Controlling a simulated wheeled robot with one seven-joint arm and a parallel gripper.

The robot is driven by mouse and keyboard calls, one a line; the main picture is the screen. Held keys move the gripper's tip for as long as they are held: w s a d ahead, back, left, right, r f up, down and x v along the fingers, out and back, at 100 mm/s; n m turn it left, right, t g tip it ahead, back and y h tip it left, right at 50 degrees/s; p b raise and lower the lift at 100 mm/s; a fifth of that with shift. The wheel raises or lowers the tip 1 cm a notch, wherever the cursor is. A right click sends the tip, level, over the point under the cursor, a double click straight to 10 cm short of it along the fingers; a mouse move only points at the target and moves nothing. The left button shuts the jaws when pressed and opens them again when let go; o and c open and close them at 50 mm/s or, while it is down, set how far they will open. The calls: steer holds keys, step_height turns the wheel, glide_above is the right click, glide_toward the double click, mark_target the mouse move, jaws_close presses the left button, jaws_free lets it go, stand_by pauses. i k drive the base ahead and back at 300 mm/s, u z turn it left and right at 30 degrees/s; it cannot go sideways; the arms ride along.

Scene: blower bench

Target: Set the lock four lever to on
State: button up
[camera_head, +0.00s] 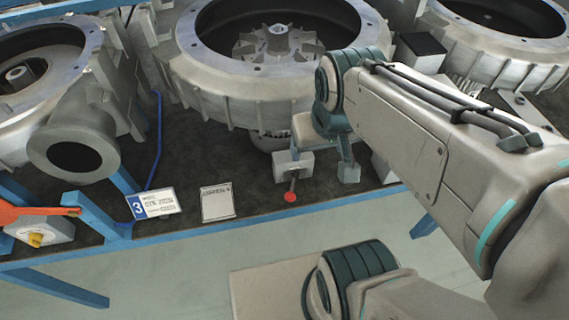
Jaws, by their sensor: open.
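A small grey lock box (287,165) stands at the bench's front edge, below the middle blower housing. A short lever with a red ball end (290,196) points down from it toward the front. I cannot read a number there, so I cannot tell for sure that it is lock four. My gripper (323,164) is open and empty, just right of and above this lever. One grey fingertip shows to the right of the box; the other finger is hard to separate from the box. I see no contact with the red ball.
A plate marked 3 (152,203) and a pale plate with unreadable text (217,203) lie left of the lever. An orange handle (35,212) and a box with a yellow knob (38,237) are at far left. Large blower housings (200,75) fill the bench behind.

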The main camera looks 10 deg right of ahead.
mark_target(290, 197)
steer(key=u, duration=1.7)
steer(key=k, duration=0.55)
steer(key=z, duration=1.1)
